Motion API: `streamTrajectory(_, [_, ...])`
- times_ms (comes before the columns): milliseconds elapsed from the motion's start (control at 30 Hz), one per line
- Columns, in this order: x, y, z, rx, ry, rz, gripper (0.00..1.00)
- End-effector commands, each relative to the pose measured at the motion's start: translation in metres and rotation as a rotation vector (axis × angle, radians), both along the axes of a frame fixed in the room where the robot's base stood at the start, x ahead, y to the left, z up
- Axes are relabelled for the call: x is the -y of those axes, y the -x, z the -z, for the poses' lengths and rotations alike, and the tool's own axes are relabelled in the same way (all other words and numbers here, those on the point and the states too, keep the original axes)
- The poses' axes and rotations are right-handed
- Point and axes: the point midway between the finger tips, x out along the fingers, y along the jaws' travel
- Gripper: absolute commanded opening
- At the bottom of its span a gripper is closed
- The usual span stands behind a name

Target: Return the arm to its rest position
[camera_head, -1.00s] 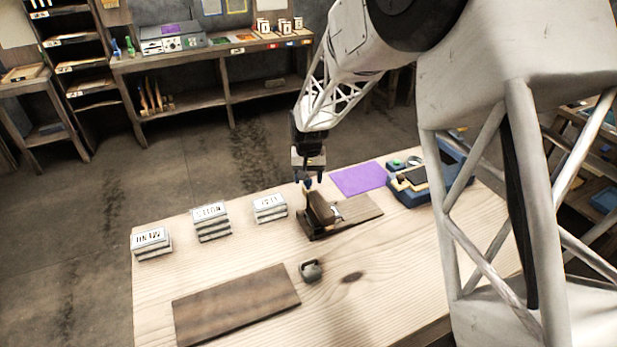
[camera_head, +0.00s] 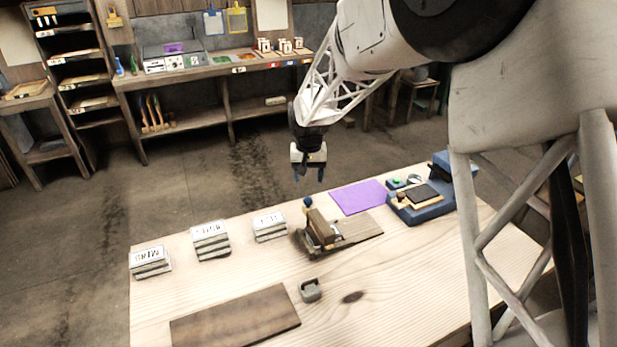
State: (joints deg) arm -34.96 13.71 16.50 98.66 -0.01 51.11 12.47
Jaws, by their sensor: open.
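My gripper (camera_head: 309,174) hangs open and empty, pointing down, above the far edge of the wooden table (camera_head: 400,275). It is apart from everything on the table. Below it stands a brown wooden block device with a blue-knobbed handle (camera_head: 320,230), on a dark wooden board (camera_head: 362,228). My arm reaches in from the upper right, its lattice link leading down to the gripper.
Three stacks of labelled blocks (camera_head: 211,242) stand along the far left. A small grey weight (camera_head: 311,291) and a brown board (camera_head: 236,320) lie nearer. A shelf bench (camera_head: 215,70) stands behind.

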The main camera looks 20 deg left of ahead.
Motion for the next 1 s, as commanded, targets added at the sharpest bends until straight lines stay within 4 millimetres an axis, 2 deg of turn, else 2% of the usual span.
streamTrajectory(367, [0.002,0.0,-0.002,0.001,0.0,0.002,0.57])
streamTrajectory(533, [0.018,0.002,-0.012,0.006,-0.004,0.012,0.57])
streamTrajectory(667, [0.042,0.006,-0.028,0.014,-0.009,0.027,0.57])
streamTrajectory(1000, [0.136,0.033,-0.082,0.044,-0.024,0.088,0.57])
